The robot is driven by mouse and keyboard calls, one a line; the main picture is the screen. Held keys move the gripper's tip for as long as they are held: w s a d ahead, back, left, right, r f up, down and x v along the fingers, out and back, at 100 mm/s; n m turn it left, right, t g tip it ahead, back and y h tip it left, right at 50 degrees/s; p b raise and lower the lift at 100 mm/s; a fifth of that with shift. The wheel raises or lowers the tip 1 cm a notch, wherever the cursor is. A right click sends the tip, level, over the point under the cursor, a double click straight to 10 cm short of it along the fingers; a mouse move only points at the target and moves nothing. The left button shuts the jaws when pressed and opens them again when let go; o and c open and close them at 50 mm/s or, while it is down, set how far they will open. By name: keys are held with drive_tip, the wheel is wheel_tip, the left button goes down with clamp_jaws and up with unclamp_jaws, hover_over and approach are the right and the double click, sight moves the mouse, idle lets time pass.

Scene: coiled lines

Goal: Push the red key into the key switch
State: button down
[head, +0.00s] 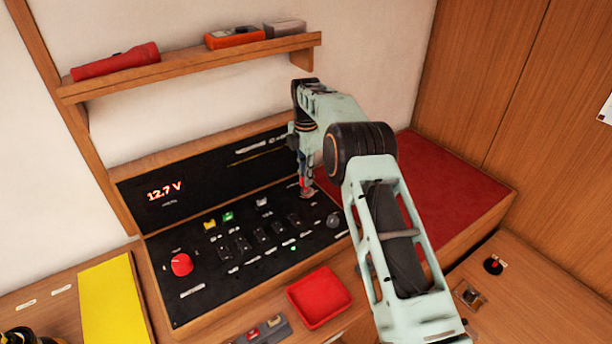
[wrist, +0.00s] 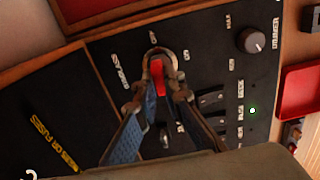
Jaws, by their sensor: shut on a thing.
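My gripper (head: 305,186) reaches down to the right part of the black switch panel, and its fingers are shut on the red key (wrist: 158,76). In the wrist view my gripper (wrist: 158,98) has one blue-padded finger on each side of the key. The key's far end is at the silver, ring-like key switch (wrist: 152,53). The switch also shows below the fingertips in the head view (head: 308,194). How deep the key sits in it I cannot tell.
The black panel (head: 215,290) carries a red knob (head: 181,264), rocker switches and a dimmer knob (head: 333,220). A red tray (head: 320,297) lies in front. A shelf (head: 190,68) with a red torch (head: 115,61) hangs above. A red cushion (head: 440,180) lies right.

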drive_tip(key=shift+f+b, duration=0.4)
drive_tip(key=shift+f, duration=0.75)
idle(1.2)
drive_tip(key=c, duration=2)
unclamp_jaws()
drive_tip(key=shift+r, duration=0.1)
drive_tip(key=shift+o, duration=0.2)
drive_tip(key=shift+r, duration=0.1)
wheel_tip(320, 180, up, 7)
drive_tip(key=shift+r, duration=0.15)
